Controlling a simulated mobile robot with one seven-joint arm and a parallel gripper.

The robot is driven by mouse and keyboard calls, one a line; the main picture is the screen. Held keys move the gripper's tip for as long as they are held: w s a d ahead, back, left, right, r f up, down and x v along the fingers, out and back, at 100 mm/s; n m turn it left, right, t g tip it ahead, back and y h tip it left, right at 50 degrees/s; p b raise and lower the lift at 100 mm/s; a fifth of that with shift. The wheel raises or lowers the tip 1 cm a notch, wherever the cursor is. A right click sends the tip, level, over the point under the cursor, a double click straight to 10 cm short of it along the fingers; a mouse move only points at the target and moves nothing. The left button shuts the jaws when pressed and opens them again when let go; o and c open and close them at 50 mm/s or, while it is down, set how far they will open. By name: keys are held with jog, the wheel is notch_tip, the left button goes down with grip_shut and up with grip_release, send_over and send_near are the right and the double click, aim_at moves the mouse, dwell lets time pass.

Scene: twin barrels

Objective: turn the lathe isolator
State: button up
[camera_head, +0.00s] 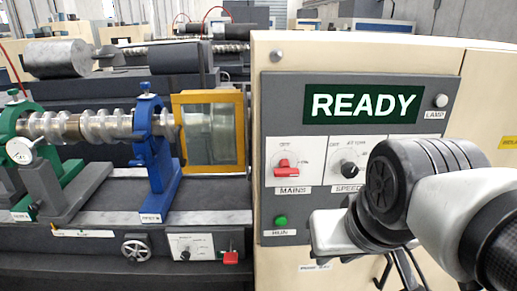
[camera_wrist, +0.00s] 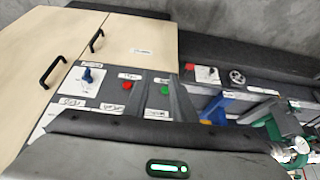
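The lathe's grey control panel (camera_head: 345,90) shows in the head view, with a lit READY display (camera_head: 362,104). A rotary switch with a red handle (camera_head: 286,169), labelled MAINS with OFF above, sits on its left. A black knob (camera_head: 349,168) labelled SPEED is beside it. No label reading isolator is legible. The wrist view shows a blue-handled knob (camera_wrist: 88,76) on a white plate, with small unreadable labels. My gripper (camera_head: 326,233) is in front of the panel's lower part, apart from the MAINS switch. Its fingers are hidden, so its opening does not show.
A green button (camera_head: 281,221) labelled RUN is near my gripper. A small red switch (camera_head: 231,257) is low on the lathe bed. A yellow-framed guard (camera_head: 243,130) and blue rest (camera_head: 152,150) stand left. The wrist view shows cabinet handles (camera_wrist: 54,71) and a red button (camera_wrist: 127,85).

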jog(key=shift+g, duration=0.6)
jog(key=w+r, duration=0.3)
jog(key=w+a+r+b, duration=0.1)
jog(key=w+r, duration=0.3)
jog(key=w+a+r+b, duration=0.1)
jog(key=w+r, duration=0.3)
jog(key=shift+w+a+r, duration=0.15)
jog(key=shift+a, duration=0.05)
grip_shut()
jog(key=g+b, duration=0.1)
jog(key=b, duration=0.1)
send_near(280, 172)
jog(key=b+x, duration=0.2)
jog(key=x, duration=0.4)
jog(key=shift+w, duration=0.15)
